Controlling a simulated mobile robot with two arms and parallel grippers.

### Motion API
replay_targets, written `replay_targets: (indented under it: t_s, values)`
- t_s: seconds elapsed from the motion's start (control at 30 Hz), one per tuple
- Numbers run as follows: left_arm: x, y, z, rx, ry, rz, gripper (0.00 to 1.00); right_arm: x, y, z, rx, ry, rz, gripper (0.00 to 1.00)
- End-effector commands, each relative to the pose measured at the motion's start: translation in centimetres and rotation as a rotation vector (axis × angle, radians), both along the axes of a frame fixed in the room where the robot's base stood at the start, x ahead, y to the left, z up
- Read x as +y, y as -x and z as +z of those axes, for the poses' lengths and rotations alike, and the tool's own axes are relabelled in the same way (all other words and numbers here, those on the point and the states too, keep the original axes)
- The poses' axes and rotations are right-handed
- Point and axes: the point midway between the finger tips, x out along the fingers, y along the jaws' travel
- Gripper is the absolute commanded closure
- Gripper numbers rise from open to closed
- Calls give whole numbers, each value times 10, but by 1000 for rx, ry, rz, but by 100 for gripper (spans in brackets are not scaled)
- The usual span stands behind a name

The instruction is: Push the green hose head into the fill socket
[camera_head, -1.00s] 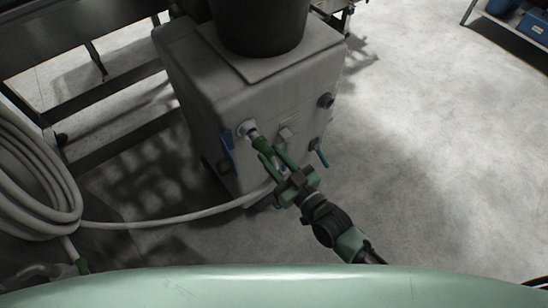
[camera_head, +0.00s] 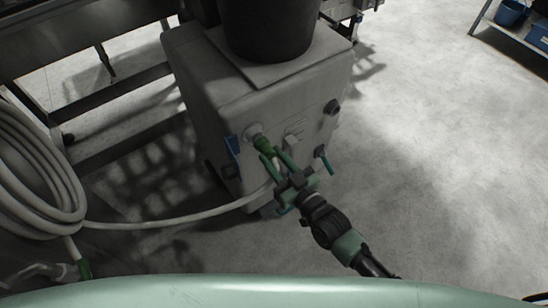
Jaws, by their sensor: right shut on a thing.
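The green hose head (camera_head: 262,143) is at the front face of the grey box-shaped unit, with its tip at the pale round fill socket (camera_head: 252,131). Its tip meets or enters the socket; how deep I cannot tell. My right gripper (camera_head: 271,158) is shut on the hose head, with its green fingers on either side of it. The white hose (camera_head: 190,217) runs from below the gripper to the left. My left gripper is out of view.
The grey unit (camera_head: 215,120) carries a dark bucket (camera_head: 268,28). A blue-handled part (camera_head: 232,146), a dark knob (camera_head: 332,107) and a blue-tipped valve (camera_head: 324,159) stick out nearby. A hose coil (camera_head: 40,180) hangs at left. Floor at right is clear.

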Motion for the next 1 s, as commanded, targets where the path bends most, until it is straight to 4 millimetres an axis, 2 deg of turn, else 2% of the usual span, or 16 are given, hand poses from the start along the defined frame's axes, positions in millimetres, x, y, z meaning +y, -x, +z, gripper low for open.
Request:
replay_targets:
  t_s: [1.0]
  values:
    - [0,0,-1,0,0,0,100,4,-6,1,-2,-1,0,100]
